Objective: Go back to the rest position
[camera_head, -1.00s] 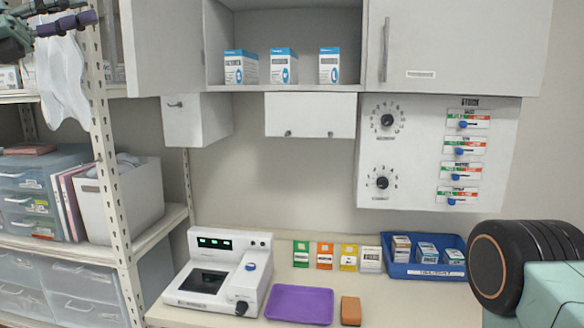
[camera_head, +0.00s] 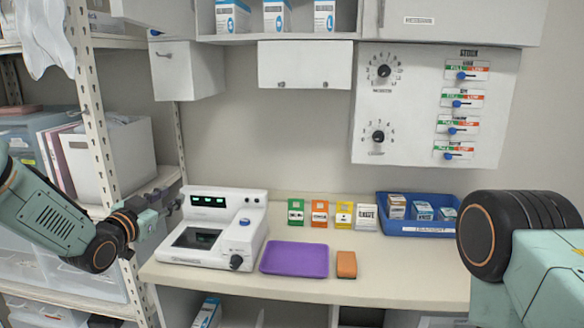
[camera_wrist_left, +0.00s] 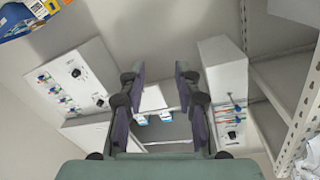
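My left gripper (camera_head: 160,212) is at the left of the head view, just left of the white analyser and in front of the shelf rack. In the left wrist view the two fingers of my left gripper (camera_wrist_left: 158,100) stand apart with nothing between them. My right arm shows at the right edge of the head view as a black joint and a pale green link. The right gripper is outside the picture.
A white analyser (camera_head: 212,228), a purple tray (camera_head: 294,258), an orange block (camera_head: 346,264) and a blue bin (camera_head: 415,227) stand on the counter (camera_head: 400,282). The shelf rack (camera_head: 96,150) is at the left. A wall panel (camera_head: 420,105) hangs above.

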